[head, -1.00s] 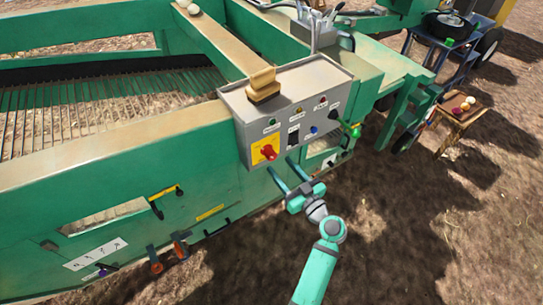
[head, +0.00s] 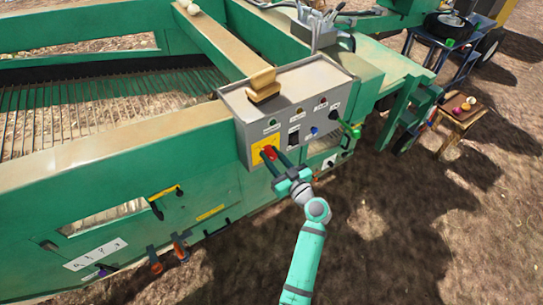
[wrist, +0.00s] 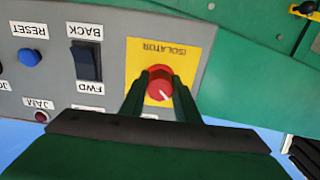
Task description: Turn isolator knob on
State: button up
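The isolator knob is red and sits on a yellow plate (wrist: 185,58) marked ISOLATOR, at the lower left of the grey control box's front. In the head view the knob (head: 270,152) is partly covered by my gripper (head: 272,157). In the wrist view, where the lettering is upside down, the knob (wrist: 160,82) shows between my two fingers (wrist: 159,88), its white mark slanting to the lower right. My gripper is open, with one finger on each side of the knob. Whether the fingers touch it is not clear.
The control box (head: 318,76) also carries a black BACK/FWD switch (wrist: 87,62), a blue RESET button (wrist: 30,56) and small lamps. A yellowish block (head: 263,86) lies on its top edge. The green machine wall (wrist: 250,60) surrounds the box. Open soil lies to the right.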

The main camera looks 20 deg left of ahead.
jog(key=shift+m, duration=0.4)
jog(key=m, duration=0.3)
jog(key=shift+m, duration=0.4)
jog(key=m, duration=0.4)
jog(key=shift+m, duration=0.3)
jog(key=m, duration=0.4)
jog(key=shift+d, duration=0.15)
jog(key=m, duration=0.4)
jog(key=shift+f+m, duration=0.1)
jog(key=shift+m, duration=0.2)
jog(key=o, duration=1)
jog(key=shift+o, duration=0.2)
